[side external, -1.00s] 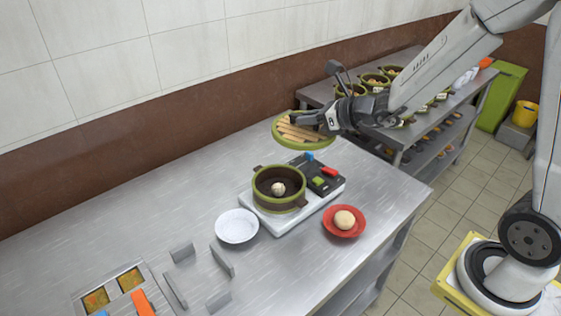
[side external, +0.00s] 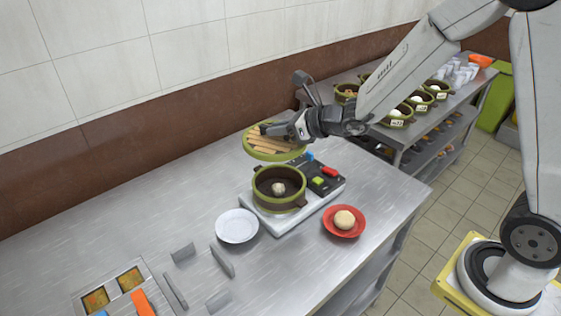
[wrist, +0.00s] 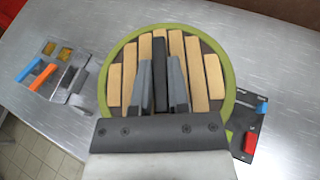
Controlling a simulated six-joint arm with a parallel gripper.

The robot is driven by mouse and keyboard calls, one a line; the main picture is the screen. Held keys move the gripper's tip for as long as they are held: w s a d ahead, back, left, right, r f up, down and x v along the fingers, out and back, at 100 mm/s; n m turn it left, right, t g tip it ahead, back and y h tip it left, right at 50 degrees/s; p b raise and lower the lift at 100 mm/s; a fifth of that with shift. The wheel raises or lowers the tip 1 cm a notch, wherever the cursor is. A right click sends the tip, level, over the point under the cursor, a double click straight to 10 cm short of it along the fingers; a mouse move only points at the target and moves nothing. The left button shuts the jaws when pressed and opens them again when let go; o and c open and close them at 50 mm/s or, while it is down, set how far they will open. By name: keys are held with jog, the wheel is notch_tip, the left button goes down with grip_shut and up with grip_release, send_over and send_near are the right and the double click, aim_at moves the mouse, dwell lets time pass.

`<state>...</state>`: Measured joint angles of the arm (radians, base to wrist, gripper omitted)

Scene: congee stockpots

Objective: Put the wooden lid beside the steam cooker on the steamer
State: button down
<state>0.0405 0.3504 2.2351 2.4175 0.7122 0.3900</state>
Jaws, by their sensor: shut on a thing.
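The wooden lid (side external: 258,153), round with a green rim and pale slats, is held in the air by my gripper (side external: 270,131). In the wrist view the lid (wrist: 215,80) fills the middle, with my gripper (wrist: 161,75) shut on its dark centre bar. The steamer (side external: 280,200), a green-rimmed round pot with a bun (side external: 278,188) inside, stands open on the steam cooker (side external: 310,212). The lid is above and slightly behind the steamer, apart from it. In the wrist view the lid hides the steamer.
A white plate (side external: 237,226) is left of the cooker, and a red plate (side external: 358,230) with a bun is to its right. Grey metal holders (side external: 222,260) and food trays (side external: 112,287) are at the front left. A second table with several pots is behind.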

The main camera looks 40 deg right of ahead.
jog(key=w+a+f+n+g+y, duration=0.2)
jog(key=a+f+n+y, duration=0.1)
jog(key=a+f, duration=0.9)
jog(key=a, duration=0.4)
jog(key=shift+w+f+n+y, duration=0.15)
jog(key=shift+w+n+y, duration=0.05)
jog(key=shift+n+y, duration=0.2)
jog(key=shift+w, duration=0.1)
jog(key=w+a+f, duration=0.1)
jog(key=w+f, duration=0.2)
jog(key=w, duration=0.1)
jog(key=w+a+f, duration=0.2)
jog(key=w, duration=0.2)
jog(key=w+a+f, duration=0.1)
jog(key=w+f, duration=0.2)
jog(key=w, duration=0.1)
jog(key=shift+a+f, duration=0.15)
jog(key=shift+f, duration=0.2)
jog(key=shift+w+a+f, duration=0.1)
jog(key=shift+w+f, duration=0.2)
jog(key=shift+f, duration=0.1)
